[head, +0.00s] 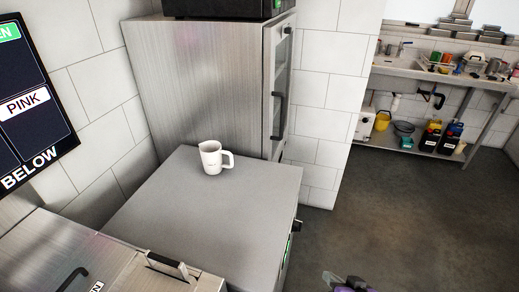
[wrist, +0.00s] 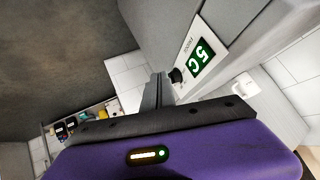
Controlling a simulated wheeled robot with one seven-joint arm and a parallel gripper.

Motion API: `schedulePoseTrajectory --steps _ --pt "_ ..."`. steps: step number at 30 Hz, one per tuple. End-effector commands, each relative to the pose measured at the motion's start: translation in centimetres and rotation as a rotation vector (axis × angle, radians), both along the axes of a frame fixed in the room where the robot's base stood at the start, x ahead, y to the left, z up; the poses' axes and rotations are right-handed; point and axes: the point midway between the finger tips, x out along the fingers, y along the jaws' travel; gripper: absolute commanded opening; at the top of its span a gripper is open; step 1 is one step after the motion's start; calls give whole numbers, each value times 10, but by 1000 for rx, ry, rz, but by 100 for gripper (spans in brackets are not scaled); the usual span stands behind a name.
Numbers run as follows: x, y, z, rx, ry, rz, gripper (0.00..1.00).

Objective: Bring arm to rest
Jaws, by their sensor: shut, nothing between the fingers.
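My gripper (wrist: 159,80) shows in the wrist view with its grey fingers together and nothing between them, in front of its purple body. In the head view only a small part of my arm's end (head: 347,283) shows at the bottom edge, over the floor and right of the counter. It is apart from the counter and from the white mug (head: 211,158). The rest of my arm is hidden below the picture.
The mug stands upright on the grey counter (head: 237,205). A tall steel cabinet (head: 200,85) stands behind it. A fridge display reading 5C (wrist: 201,57) is close to my fingers in the wrist view. The floor (head: 385,215) at the right is clear. A sink bench (head: 440,80) stands far back.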

Motion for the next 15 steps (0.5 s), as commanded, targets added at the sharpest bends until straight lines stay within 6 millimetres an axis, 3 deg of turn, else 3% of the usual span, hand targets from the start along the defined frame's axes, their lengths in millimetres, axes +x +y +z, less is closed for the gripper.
schedulePoseTrajectory --steps 5,8,15 --pt "-31 -21 28 -87 -188 -105 0" --pt "-59 -29 47 -134 -284 -145 0" --pt "-142 -30 104 -227 -484 -185 0"
